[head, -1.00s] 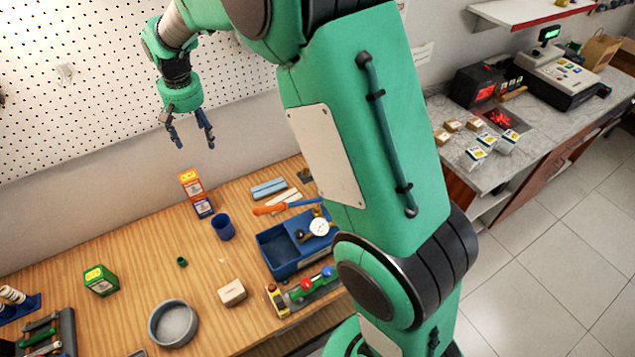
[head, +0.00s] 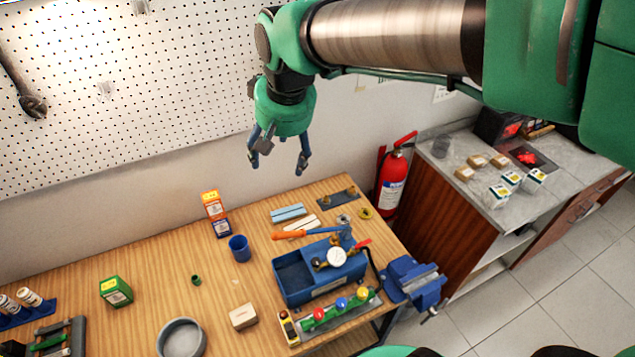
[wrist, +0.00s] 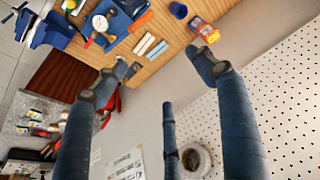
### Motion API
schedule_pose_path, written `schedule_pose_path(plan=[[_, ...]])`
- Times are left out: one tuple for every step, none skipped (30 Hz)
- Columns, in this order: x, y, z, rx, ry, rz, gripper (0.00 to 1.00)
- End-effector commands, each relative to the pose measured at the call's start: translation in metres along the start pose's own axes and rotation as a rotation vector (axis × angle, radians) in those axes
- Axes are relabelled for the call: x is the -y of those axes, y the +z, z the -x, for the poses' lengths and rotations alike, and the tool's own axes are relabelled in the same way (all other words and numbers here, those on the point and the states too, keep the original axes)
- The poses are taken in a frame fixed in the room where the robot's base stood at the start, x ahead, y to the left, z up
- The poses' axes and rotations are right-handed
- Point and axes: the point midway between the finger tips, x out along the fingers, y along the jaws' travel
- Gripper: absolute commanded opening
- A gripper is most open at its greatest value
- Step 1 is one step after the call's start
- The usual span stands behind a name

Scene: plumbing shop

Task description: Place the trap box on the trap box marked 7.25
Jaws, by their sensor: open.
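I cannot tell which box is the trap box or which is marked 7.25; the print is too small to read. On the counter at the right of the head view stand several white boxes with green and yellow labels (head: 510,180) and several small brown boxes (head: 478,160). My gripper (head: 278,164) is open and empty, high above the back of the bench. The wrist view shows its spread fingers (wrist: 160,65) with nothing between them.
The bench holds a blue cup (head: 240,248), a blue tool bin with a gauge (head: 293,276), a grey bowl (head: 181,338) and a blue vise (head: 414,281). A red fire extinguisher (head: 391,187) stands between bench and counter. A pegboard (head: 120,90) backs the bench.

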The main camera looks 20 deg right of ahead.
Motion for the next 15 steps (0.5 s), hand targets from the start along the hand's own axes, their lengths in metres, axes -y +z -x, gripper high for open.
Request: schedule_pose_path(plan=[[-0.004,0.013,0.008,-0.014,0.001,-0.002,0.7],[-0.006,0.02,0.012,-0.021,0.002,-0.002,0.7],[-0.009,0.03,0.016,-0.028,0.003,-0.002,0.7],[-0.011,0.037,0.02,-0.036,0.004,-0.002,0.7],[-0.013,0.044,0.023,-0.041,0.005,-0.002,0.7],[-0.015,0.054,0.026,-0.05,0.006,-0.003,0.7],[-0.017,0.061,0.029,-0.056,0.007,-0.003,0.7],[-0.018,0.069,0.032,-0.063,0.008,-0.004,0.7],[-0.021,0.079,0.034,-0.071,0.009,-0.004,0.7],[-0.022,0.086,0.037,-0.078,0.01,-0.004,0.7],[-0.024,0.093,0.038,-0.083,0.012,-0.005,0.7],[-0.025,0.103,0.041,-0.093,0.013,-0.005,0.7],[-0.027,0.11,0.042,-0.099,0.014,-0.005,0.7],[-0.029,0.117,0.043,-0.105,0.016,-0.005,0.7],[-0.03,0.127,0.044,-0.113,0.018,-0.005,0.7]])
